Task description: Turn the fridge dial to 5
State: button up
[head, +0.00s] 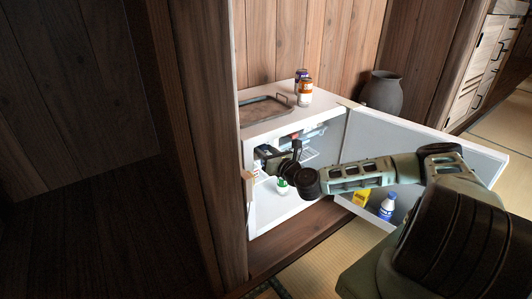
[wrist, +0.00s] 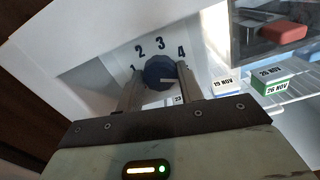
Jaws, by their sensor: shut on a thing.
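The fridge (head: 250,215) stands open, with its door (head: 400,135) swung out to the right. The dark blue dial (wrist: 159,69) sits on a white panel inside, in the wrist view. The numbers 1, 2, 3 and 4 show around its top; no 5 is visible. A white mark on the dial points right, below the 4, towards my right finger. My gripper (wrist: 158,84) is shut on the dial, one finger on each side. In the head view my gripper (head: 272,160) reaches into the fridge, and the dial cannot be made out.
Wire shelves in the fridge hold dated boxes (wrist: 271,84) and a red-lidded container (wrist: 285,30), right of the dial. A tray (head: 262,110) and cans (head: 305,94) are on top.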

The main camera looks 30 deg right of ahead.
jog(key=o, duration=1)
jog(key=s+p, duration=0.3)
jog(key=s, duration=1.4)
jog(key=shift+s+d+p, duration=0.25)
jog(key=shift+d+p, duration=0.05)
